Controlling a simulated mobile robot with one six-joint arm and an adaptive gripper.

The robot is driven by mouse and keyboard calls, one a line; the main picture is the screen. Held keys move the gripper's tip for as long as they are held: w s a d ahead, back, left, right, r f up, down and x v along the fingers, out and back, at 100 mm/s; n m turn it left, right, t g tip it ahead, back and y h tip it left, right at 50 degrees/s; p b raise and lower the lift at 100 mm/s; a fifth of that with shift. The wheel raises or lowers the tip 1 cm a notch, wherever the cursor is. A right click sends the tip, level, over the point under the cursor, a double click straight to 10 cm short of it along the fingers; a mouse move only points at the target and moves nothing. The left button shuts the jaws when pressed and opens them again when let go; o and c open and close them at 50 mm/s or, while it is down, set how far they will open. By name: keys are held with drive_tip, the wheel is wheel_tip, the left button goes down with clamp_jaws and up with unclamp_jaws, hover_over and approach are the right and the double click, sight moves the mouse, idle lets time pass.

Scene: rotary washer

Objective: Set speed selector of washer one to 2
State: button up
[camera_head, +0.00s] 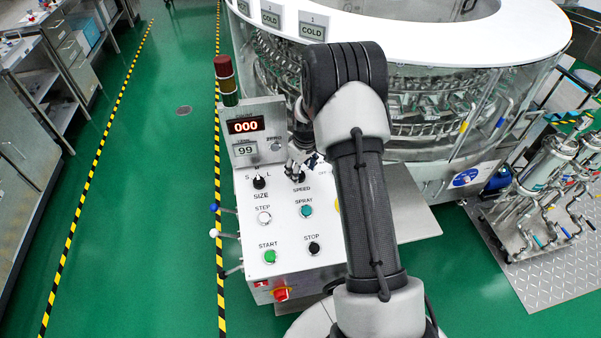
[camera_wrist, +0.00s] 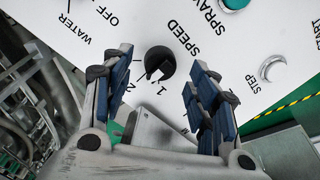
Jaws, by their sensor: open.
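The speed selector (camera_wrist: 160,64) is a black round knob on the white control panel (camera_head: 286,232), beside the printed word SPEED. In the wrist view the marks 1 and 2 are printed at its near side, and its pointer seems turned toward the 1, though I cannot be sure. My gripper (camera_wrist: 163,92) is open, with its two blue-padded fingers on either side of the knob and apart from it. In the head view my gripper (camera_head: 303,166) is over the selector and partly hides it.
The SIZE knob (camera_head: 259,183), STEP button (camera_head: 264,217), SPRAY button (camera_head: 306,210), START button (camera_head: 269,256) and STOP button (camera_head: 314,248) are close by on the panel. A display box (camera_head: 257,134) rises behind it. The round washer (camera_head: 420,100) stands behind my arm. Green floor is clear at left.

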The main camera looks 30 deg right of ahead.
wheel_tip(320, 180, up, 9)
drive_tip(key=s, duration=0.1)
drive_tip(key=shift+s, duration=0.35)
drive_tip(key=shift+a, duration=0.1)
wheel_tip(320, 180, up, 10)
hover_over(303, 186)
drive_tip(key=s+a, duration=0.4)
drive_tip(key=a, duration=0.1)
drive_tip(key=s+a+r+m+t, duration=0.1)
drive_tip(key=s+a+r+m, duration=0.1)
drive_tip(key=s+a+r, duration=0.75)
drive_tip(key=s, duration=0.8)
drive_tip(key=s+a+r+m+t, duration=0.1)
drive_tip(key=s+a+r, duration=0.1)
drive_tip(key=s, duration=0.8)
drive_tip(key=shift+s+a+r+m+t, duration=0.15)
drive_tip(key=shift+r+m+t, duration=0.05)
drive_tip(key=shift+m+t, duration=0.1)
